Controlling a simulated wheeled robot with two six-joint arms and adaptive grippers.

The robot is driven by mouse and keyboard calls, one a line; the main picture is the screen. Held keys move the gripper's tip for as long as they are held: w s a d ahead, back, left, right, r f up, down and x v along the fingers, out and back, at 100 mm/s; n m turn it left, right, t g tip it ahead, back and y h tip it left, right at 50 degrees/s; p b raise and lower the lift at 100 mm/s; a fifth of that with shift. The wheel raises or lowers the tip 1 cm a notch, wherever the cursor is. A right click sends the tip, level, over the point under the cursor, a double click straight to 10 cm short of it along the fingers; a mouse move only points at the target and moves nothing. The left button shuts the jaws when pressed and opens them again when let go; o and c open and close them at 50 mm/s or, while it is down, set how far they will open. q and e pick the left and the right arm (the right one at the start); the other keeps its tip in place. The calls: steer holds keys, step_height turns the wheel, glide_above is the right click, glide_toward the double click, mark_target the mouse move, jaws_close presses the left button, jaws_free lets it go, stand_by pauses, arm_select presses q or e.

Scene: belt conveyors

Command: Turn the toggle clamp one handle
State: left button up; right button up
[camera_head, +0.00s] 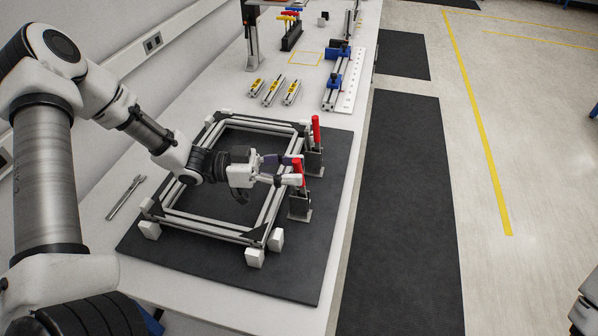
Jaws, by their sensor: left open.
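Two toggle clamps with red handles stand at the right side of an aluminium frame (185,222) on a black mat (290,285). The farther clamp's red handle (316,128) stands upright. The nearer clamp (300,208) has its red handle (298,166) pointing up, partly hidden by my left gripper. My left gripper (297,170) reaches over the frame from the left, with its open fingers at the nearer handle. One finger appears on each side of the handle; I cannot tell whether they touch it.
A wrench (126,198) lies on the white table left of the frame. Several yellow-marked parts (273,91) and a blue clamp fixture (334,76) sit farther back. A screwdriver rack (291,34) stands behind them. The floor to the right is open.

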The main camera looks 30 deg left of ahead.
arm_select(q)
steer(key=shift+w+d+f, duration=0.2)
steer(key=shift+w+d, duration=0.1)
steer(key=shift+w, duration=0.25)
steer(key=shift+s+d+r, duration=0.2)
steer(key=shift+d+r, duration=0.05)
steer(key=shift+d, duration=0.15)
steer(key=c, duration=0.6)
steer(key=shift+w+a+f, duration=0.1)
steer(key=shift+a, duration=0.05)
jaws_close()
arm_select(e)
steer(key=shift+a, duration=0.2)
steer(key=shift+r, duration=0.1)
